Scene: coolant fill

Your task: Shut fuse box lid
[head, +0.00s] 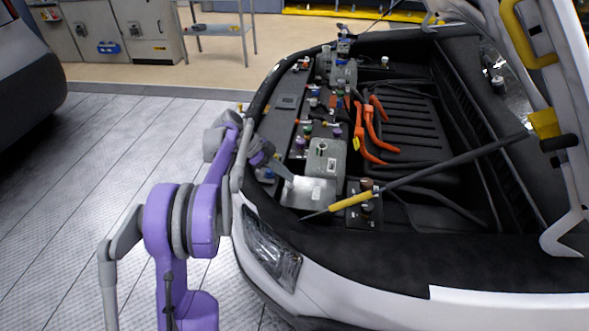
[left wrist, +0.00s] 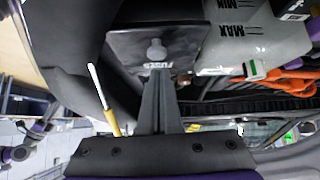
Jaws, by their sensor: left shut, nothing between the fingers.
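The fuse box lid (head: 308,192) is a grey plate with a pale label at the front left of the engine bay, in front of the coolant tank (head: 327,157). In the left wrist view the lid (left wrist: 125,45) is dark, with FUSES lettering and a small round knob. My left gripper (head: 287,176) is shut and empty, its fingertips (left wrist: 158,72) close to the lettering and knob. I cannot tell whether they touch the lid, or whether the lid is fully closed. My right gripper is not in view.
A prop rod with a yellow grip (head: 350,201) crosses in front of the lid up to the raised hood (head: 570,100). Orange cables (head: 370,135) lie right of the tank.

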